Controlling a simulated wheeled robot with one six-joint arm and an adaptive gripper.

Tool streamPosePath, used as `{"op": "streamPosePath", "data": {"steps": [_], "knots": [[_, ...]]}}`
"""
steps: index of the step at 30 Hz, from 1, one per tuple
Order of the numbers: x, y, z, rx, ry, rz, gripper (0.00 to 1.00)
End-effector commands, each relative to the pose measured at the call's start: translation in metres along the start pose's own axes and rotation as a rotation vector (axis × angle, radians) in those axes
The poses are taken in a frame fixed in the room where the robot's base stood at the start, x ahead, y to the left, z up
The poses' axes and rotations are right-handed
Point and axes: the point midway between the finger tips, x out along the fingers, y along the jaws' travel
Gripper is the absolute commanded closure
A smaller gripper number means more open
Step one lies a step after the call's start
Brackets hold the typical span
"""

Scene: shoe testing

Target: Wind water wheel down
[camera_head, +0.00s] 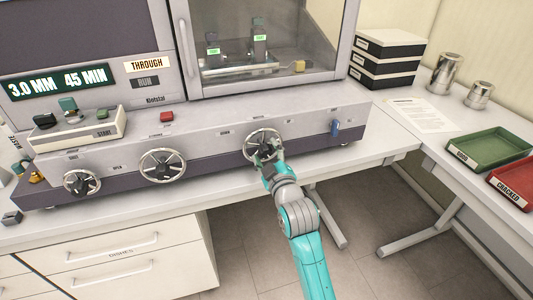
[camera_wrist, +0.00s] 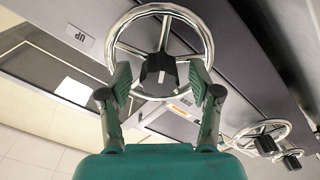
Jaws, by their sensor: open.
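A spoked metal handwheel (camera_head: 249,139) is on the right part of the machine's front panel. My gripper (camera_head: 266,154) is in front of it and covers part of its hub. In the wrist view the chrome wheel (camera_wrist: 209,45) fills the top middle, with a black hub (camera_wrist: 160,70). My gripper (camera_wrist: 161,80) is open there, one finger on each side of the hub; I cannot tell whether they touch the wheel. A label (camera_wrist: 80,37) reading "UP" shows inverted beside the wheel. The small panel labels in the head view are mostly unreadable.
Two more handwheels stand left, a middle one (camera_head: 163,165) and a far-left one (camera_head: 82,183). A blue lever (camera_head: 335,129) is right of my gripper. A glass-fronted chamber (camera_head: 285,40) is above. A green tray (camera_head: 490,149) and a red tray (camera_head: 515,181) lie on the right table.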

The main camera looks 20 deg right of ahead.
Motion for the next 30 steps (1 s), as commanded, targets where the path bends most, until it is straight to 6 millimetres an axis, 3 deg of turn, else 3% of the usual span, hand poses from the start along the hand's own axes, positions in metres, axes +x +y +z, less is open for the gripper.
{"op": "streamPosePath", "data": {"steps": [5,18,24,30], "knots": [[-0.017,-0.001,0.001,0.0,-0.001,-0.001,0.37],[-0.096,-0.001,0.001,0.0,-0.001,-0.001,0.37],[-0.115,-0.001,0.0,0.0,-0.001,-0.001,0.37],[-0.119,0.0,0.0,0.0,-0.001,-0.001,0.37]]}}
